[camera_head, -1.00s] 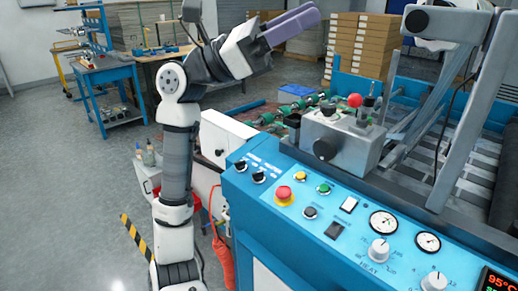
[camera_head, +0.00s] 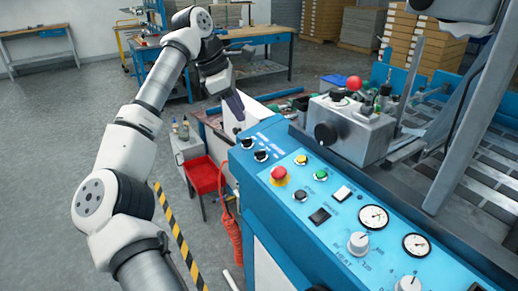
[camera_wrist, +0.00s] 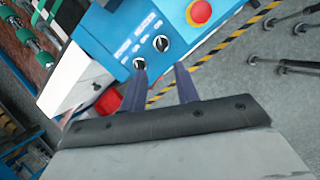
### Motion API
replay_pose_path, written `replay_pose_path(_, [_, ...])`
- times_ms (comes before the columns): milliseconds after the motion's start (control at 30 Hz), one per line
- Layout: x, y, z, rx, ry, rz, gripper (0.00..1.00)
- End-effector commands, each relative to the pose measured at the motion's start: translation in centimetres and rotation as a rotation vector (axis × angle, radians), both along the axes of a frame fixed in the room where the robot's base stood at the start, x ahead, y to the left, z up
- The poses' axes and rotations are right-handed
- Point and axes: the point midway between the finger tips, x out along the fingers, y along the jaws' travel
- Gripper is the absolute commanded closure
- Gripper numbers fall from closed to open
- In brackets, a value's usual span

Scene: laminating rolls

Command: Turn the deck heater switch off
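Two black rotary switches sit at the left end of the blue control panel (camera_head: 335,218), in the head view one at the far edge (camera_head: 247,143) and one nearer (camera_head: 260,156). Both also show in the wrist view, one at the left finger's tip (camera_wrist: 139,62) and one further right (camera_wrist: 161,43). Their labels are too small to read, so I cannot tell which is the deck heater switch. My gripper (camera_head: 238,105) hangs beyond the panel's left end. In the wrist view its two fingers (camera_wrist: 160,72) are apart with nothing between them, pointing towards the switches.
A red emergency button (camera_head: 279,174) on a yellow ring, small buttons, a white rocker (camera_head: 342,193), a black rocker (camera_head: 319,215), gauges and white knobs share the panel. A grey box (camera_head: 350,130) with a red ball knob stands behind. A red bin (camera_head: 203,175) stands left.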

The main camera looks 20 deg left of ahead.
Motion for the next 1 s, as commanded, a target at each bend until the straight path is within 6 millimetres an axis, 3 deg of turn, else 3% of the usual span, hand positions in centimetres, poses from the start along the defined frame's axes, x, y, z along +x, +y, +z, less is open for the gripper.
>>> replay_pose_path(267, [0.4,-0.3,-2.6,0.013,0.016,0.004,0.69])
replay_pose_path(700, [2.5,-3.2,-10.6,0.011,0.013,0.003,0.69])
replay_pose_path(1000, [3.1,-3.9,-12.7,0.012,0.011,0.005,0.69])
